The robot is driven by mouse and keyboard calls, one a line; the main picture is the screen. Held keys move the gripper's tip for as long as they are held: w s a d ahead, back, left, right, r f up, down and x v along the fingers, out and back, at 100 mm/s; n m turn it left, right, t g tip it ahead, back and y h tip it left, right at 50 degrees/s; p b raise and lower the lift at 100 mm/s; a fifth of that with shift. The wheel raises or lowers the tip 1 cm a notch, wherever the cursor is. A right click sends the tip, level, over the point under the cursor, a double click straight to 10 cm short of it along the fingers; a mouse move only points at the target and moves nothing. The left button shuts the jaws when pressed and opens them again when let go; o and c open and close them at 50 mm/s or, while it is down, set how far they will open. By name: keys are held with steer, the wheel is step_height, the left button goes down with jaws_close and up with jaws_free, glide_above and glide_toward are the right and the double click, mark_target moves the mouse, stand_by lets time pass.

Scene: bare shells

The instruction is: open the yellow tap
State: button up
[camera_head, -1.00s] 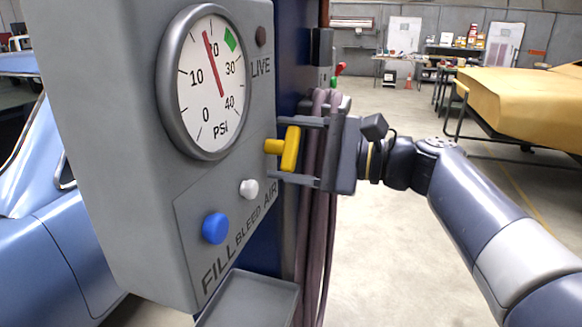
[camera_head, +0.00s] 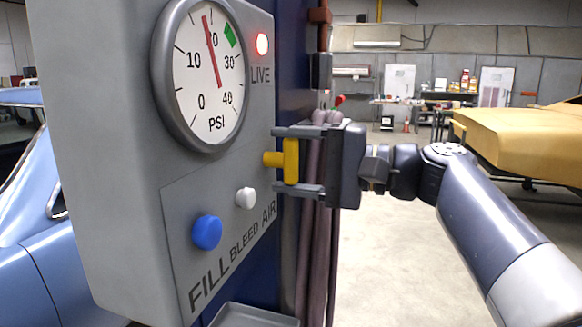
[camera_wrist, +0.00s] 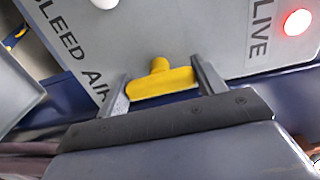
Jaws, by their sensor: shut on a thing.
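The yellow tap (camera_head: 291,161) sticks out from the right side of the grey gauge panel's front, below the word LIVE. It has a short stem and a bar handle that stands upright in the head view. My gripper (camera_head: 284,160) is shut on the handle, one finger above it and one below. In the wrist view the yellow tap (camera_wrist: 162,82) lies between the two fingers of my gripper (camera_wrist: 160,88), close to both. The red LIVE lamp (camera_head: 262,44) is lit; the lamp also glows in the wrist view (camera_wrist: 298,22).
The gauge (camera_head: 205,75) has its red needle near 20, left of a green mark. A white button (camera_head: 245,198) and a blue button (camera_head: 207,232) sit below the tap. Hoses (camera_head: 311,240) hang close behind my fingers. A blue car (camera_head: 40,220) stands left; the floor at right is open.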

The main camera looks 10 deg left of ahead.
stand_by(0.4)
steer(key=o, duration=0.7)
steer(key=shift+d, duration=0.15)
steer(key=d, duration=1)
steer(key=shift+s+d, duration=0.25)
steer(key=shift+s, duration=0.2)
steer(key=shift+a, duration=0.1)
steer(key=a, duration=0.7)
steer(key=w+a, duration=0.1)
steer(key=a, duration=0.2)
steer(key=shift+a, duration=0.35)
steer(key=shift+d, duration=0.1)
